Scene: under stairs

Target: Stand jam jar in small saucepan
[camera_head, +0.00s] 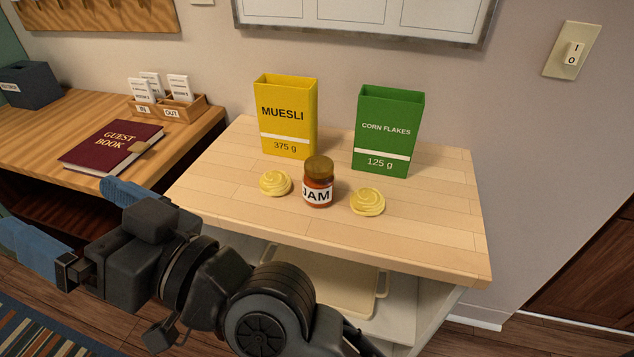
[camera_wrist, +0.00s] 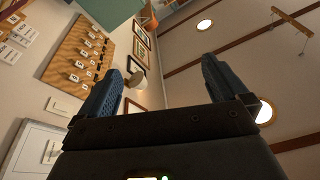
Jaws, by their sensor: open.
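The jam jar (camera_head: 318,184) stands upright on the light wooden top, with a dark gold lid, red-orange contents and a white JAM label. A yellow swirled pat (camera_head: 275,183) is to its left and a similar one (camera_head: 367,202) to its right; both are apart from it. No small saucepan shows in either view. My gripper (camera_head: 55,208) is open and empty, left of and nearer than the jar, with its blue fingers pointing left. In the wrist view my gripper (camera_wrist: 163,72) has its fingers wide apart with nothing between them.
A yellow muesli box (camera_head: 286,118) and a green corn flakes box (camera_head: 388,132) stand behind the jar on the wooden top (camera_head: 440,235). A cream tray (camera_head: 335,285) lies below. The left desk holds a guest book (camera_head: 112,146), card tray (camera_head: 170,107) and dark box (camera_head: 32,85).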

